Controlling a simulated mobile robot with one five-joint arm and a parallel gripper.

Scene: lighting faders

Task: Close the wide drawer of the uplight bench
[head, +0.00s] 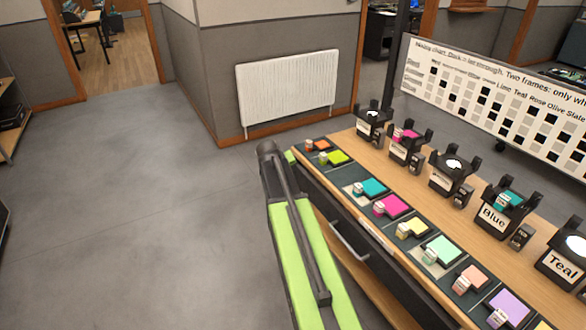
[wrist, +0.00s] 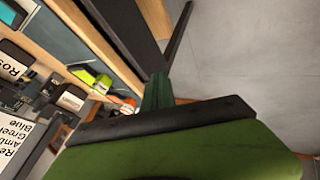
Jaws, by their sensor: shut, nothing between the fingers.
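The uplight bench (head: 408,195) runs diagonally along the right of the head view, with a wooden top. The wide drawer (head: 322,203) has a long dark front with a pale bar handle (head: 349,243) below the top's near edge. How far it stands out is hard to tell. My green arm reaches along the left side of that front. My gripper (wrist: 157,93) shows in the wrist view as dark green fingers, shut and empty, close to the end of a dark panel. I cannot tell whether they touch it. In the head view the fingers are not clearly seen.
Several coloured swatches (head: 391,206) and black lamp units (head: 452,172) stand on the bench top. A chart board (head: 500,100) is behind it. A white radiator (head: 287,88) hangs on the far wall. Grey floor (head: 140,200) on the left is clear.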

